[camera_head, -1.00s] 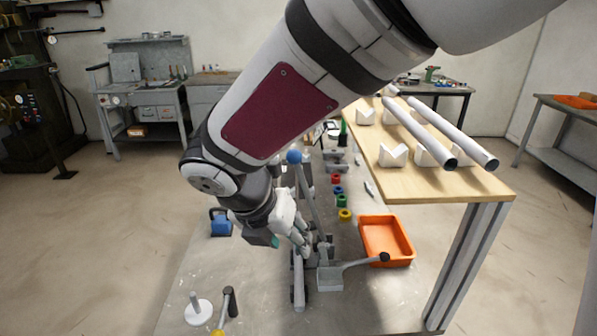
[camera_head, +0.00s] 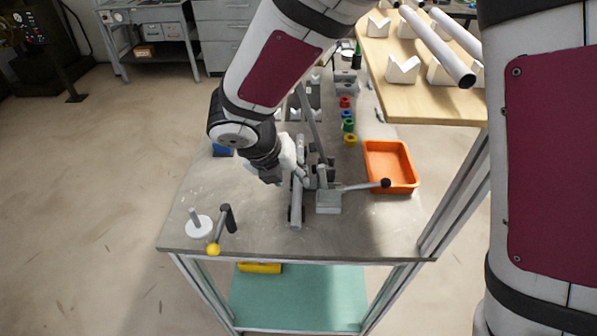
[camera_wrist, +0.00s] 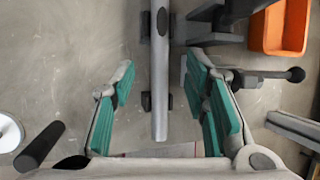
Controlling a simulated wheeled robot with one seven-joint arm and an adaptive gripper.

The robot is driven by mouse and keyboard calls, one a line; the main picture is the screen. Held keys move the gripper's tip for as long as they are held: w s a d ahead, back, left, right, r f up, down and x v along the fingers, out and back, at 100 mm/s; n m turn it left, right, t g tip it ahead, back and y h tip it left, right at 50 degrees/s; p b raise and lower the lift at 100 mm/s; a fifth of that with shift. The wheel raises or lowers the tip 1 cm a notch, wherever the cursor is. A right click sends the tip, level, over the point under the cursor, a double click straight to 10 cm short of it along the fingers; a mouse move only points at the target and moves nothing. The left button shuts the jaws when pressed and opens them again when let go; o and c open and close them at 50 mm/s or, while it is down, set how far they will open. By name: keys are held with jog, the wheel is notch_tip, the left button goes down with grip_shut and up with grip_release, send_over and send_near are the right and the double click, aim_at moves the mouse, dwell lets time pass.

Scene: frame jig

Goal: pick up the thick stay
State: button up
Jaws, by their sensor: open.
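A grey tube (camera_head: 296,208) lies lengthwise on dark supports on the bench, one end towards the front edge. It also shows in the wrist view (camera_wrist: 160,85), running between my open fingers and apart from both green pads. My gripper (camera_wrist: 160,95) is open and empty; in the head view my gripper (camera_head: 288,168) hangs over the tube's middle and hides part of it. Two more tubes lie on white V-blocks on the wooden shelf: one on the left (camera_head: 437,48) and one on the right (camera_head: 458,36). I cannot tell from the frames which tube is the thick stay.
A clamp with a black-knobbed lever (camera_head: 360,186) stands right of the tube, by an orange tray (camera_head: 391,182). Coloured rings stand behind. A white disc with a peg (camera_head: 198,226) and a yellow-knobbed lever (camera_head: 220,232) are front left.

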aim_at(297, 185)
jog(key=x, duration=0.4)
jog(key=shift+w+d+f, duration=0.1)
jog(key=shift+d+f, duration=0.05)
jog(key=shift+f, duration=0.2)
grip_shut()
